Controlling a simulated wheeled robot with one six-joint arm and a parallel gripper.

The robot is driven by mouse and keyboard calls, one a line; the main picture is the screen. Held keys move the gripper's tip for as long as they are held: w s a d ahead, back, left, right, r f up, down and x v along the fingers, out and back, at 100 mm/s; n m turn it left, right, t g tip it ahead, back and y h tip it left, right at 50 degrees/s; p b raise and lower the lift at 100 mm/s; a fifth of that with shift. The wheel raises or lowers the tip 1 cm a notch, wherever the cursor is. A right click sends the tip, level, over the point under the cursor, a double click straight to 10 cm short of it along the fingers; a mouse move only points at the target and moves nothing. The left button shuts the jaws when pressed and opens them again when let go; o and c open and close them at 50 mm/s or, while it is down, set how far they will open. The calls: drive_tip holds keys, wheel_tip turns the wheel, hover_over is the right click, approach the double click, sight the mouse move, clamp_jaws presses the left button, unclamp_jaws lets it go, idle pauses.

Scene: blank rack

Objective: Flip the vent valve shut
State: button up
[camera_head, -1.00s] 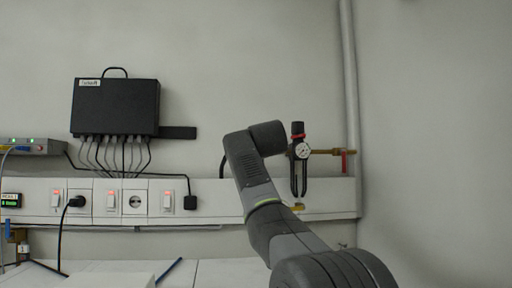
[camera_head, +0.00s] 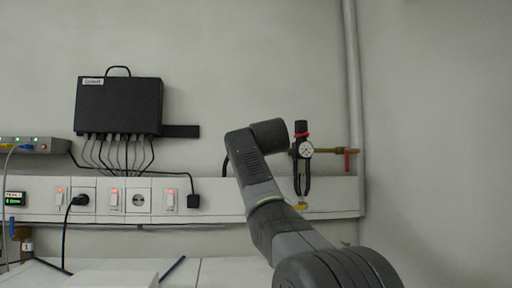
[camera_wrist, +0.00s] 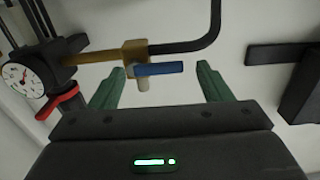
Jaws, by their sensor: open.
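In the wrist view, the vent valve has a brass body (camera_wrist: 133,56) and a blue lever (camera_wrist: 160,69). The lever points right, roughly in line with the brass pipe. A pale stub shows under the body. My gripper (camera_wrist: 160,72) is open, with one green finger on each side of the lever in the picture. I see no contact, and the depth between fingertips and lever is hard to tell. In the head view, my arm hides the valve and my gripper.
A regulator with a gauge (camera_head: 306,148) hangs beside the valve; its gauge (camera_wrist: 22,78) and red ring (camera_wrist: 58,102) are close in the wrist view. A black hose (camera_wrist: 190,46) leaves the valve. A red lever (camera_head: 347,160) sits farther right. A black box (camera_head: 118,106) hangs left.

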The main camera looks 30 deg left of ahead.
drive_tip(key=b+v, duration=0.5)
drive_tip(key=v, duration=0.8)
drive_tip(key=shift+s+d, duration=0.2)
drive_tip(key=p+x, duration=0.5)
drive_tip(key=x, duration=0.8)
drive_tip(key=shift+w+a, duration=0.2)
drive_tip(key=shift+w, duration=0.1)
